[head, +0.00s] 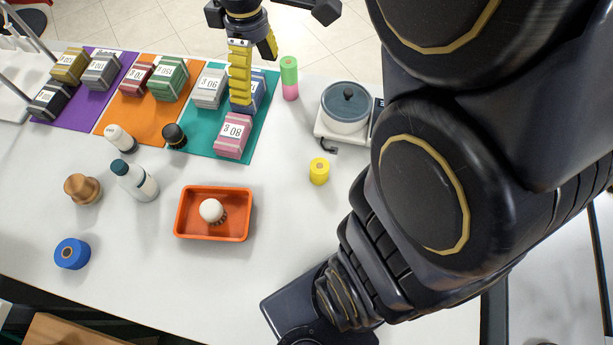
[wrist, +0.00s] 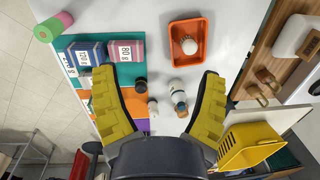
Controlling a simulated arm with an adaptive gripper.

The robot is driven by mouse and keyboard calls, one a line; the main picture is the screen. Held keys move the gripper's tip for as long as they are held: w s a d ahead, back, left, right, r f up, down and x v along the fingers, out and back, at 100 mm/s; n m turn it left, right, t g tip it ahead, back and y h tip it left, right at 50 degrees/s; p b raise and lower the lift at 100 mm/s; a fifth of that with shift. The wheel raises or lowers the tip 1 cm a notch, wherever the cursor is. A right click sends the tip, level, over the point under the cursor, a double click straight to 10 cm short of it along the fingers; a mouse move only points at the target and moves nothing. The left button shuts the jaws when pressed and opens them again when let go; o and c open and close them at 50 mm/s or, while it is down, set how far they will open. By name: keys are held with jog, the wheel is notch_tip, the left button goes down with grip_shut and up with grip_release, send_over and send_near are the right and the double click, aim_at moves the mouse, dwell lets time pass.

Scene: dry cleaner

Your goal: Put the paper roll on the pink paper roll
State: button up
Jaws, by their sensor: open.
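A green paper roll (head: 289,68) stands upright on the pink paper roll (head: 290,92), behind the white table's middle. In the wrist view the green roll (wrist: 46,31) and the pink roll (wrist: 65,19) show at the upper left. A yellow paper roll (head: 319,171) stands alone at the table's centre right. A blue paper roll (head: 72,253) stands at the front left. My gripper (head: 256,84) is open and empty, with its yellow fingers left of the green and pink stack and above the folded bundles. Its spread fingers (wrist: 157,76) hold nothing in the wrist view.
A scale with a lidded pot (head: 345,107) stands right of the stack. Numbered bundles, such as a pink one (head: 233,135), sit on coloured mats (head: 198,143) at the back left. An orange tray (head: 190,229) holds a white-topped brush. Several bottles and knobs stand left of it.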

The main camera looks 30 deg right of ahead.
jog(key=s+a+m, duration=0.3)
jog(key=s+m, duration=0.5)
jog(key=s, duration=0.9)
jog(key=shift+s+f+g, duration=0.3)
jog(key=shift+f+g, duration=0.05)
jog(key=shift+g, duration=0.05)
